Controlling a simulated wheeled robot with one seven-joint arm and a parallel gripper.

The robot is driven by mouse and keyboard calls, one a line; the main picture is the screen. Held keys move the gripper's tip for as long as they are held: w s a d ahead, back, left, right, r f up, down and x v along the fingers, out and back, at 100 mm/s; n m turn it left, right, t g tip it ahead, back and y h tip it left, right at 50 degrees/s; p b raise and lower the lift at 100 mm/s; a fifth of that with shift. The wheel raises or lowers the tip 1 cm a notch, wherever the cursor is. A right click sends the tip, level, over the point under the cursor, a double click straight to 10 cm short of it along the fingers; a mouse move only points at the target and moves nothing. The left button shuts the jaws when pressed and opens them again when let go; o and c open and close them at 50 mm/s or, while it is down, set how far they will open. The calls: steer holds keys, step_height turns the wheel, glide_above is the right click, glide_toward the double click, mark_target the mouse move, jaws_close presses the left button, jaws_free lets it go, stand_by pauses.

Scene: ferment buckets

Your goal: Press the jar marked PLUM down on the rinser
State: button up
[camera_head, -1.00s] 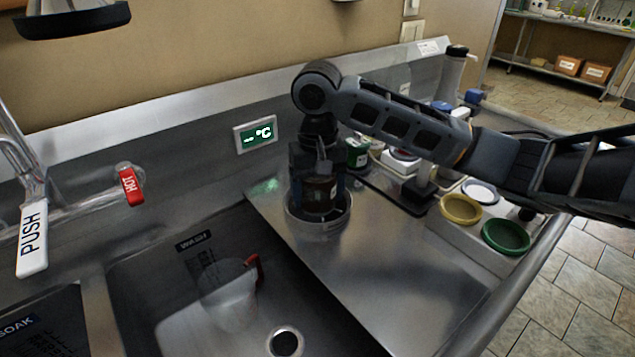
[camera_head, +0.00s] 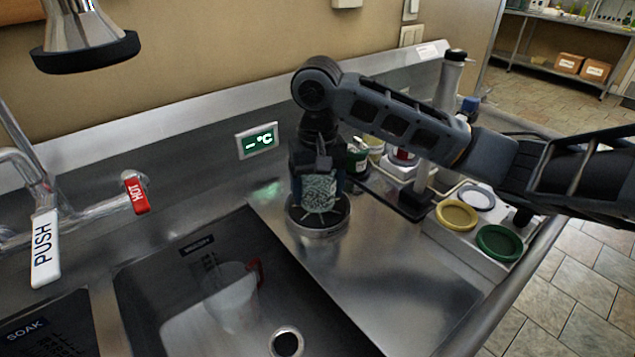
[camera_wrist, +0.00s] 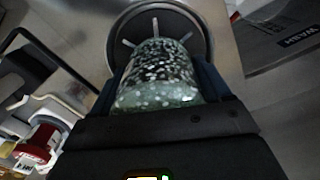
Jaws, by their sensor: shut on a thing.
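My gripper (camera_head: 318,158) is shut on a glass jar (camera_head: 319,191) and holds it over the round rinser (camera_head: 318,230) on the steel drainboard. The jar's glass looks mottled with pale droplets. A thin gap seems to show between the jar's lower end and the rinser. In the wrist view the jar (camera_wrist: 157,75) sits between the fingers, with the rinser's dark dish and pale spokes (camera_wrist: 187,38) beyond it. No PLUM marking can be read on the jar from here.
Left of the rinser is the WASH sink basin (camera_head: 190,290) with a clear, red-handled jug (camera_head: 235,295). To the right stand yellow (camera_head: 457,214) and green (camera_head: 499,242) round lids and a dark-based stand (camera_head: 410,202). The drainboard front (camera_head: 400,290) is clear.

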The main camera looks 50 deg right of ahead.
steer(key=shift+r+p, duration=2.25)
steer(key=shift+r, duration=0.5)
